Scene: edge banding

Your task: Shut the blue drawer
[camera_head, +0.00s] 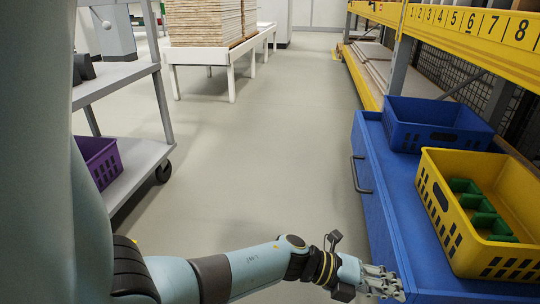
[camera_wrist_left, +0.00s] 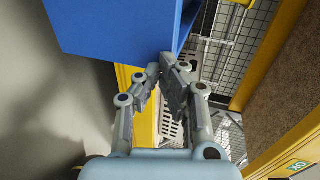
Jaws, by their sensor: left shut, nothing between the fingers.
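The blue drawer (camera_head: 377,195) runs along the right side of the head view, its front facing the aisle, with a dark bar handle (camera_head: 359,174) on it. How far it stands out cannot be told. My left gripper (camera_head: 396,287) is shut and empty at the near end of the blue front, low in the picture. Whether it touches the drawer cannot be told. In the left wrist view, the fingertips of my left gripper (camera_wrist_left: 167,66) are together just below the edge of a blue panel (camera_wrist_left: 112,28). My right gripper is not in view.
A blue crate (camera_head: 437,112) and a yellow crate (camera_head: 447,236) with green dividers stand on the blue top. A yellow numbered rack beam (camera_head: 475,27) hangs above. A grey cart (camera_head: 140,172) with a purple crate (camera_head: 98,160) stands left. The aisle floor between is clear.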

